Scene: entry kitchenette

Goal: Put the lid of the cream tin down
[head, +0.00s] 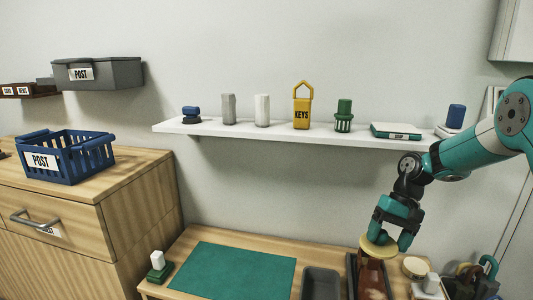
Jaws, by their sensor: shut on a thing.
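My gripper (388,242) is low over the right part of the wooden table. It is shut on a round, flat, yellowish-cream lid (376,251), with its fingers pointing down. Directly below the lid in the picture is a reddish-brown object (371,280) at a dark tray; I cannot tell whether the lid touches it. A round pale tan top (415,267) shows just right of the lid; I cannot tell whether it belongs to the cream tin. No other clear view of the tin shows.
A green mat (238,269) lies bare on the table (190,244). A grey tray (320,284) is left of the dark tray (352,277). A white item (431,283) and dark clutter (480,280) stand right. A white shelf (270,132) with several items hangs above.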

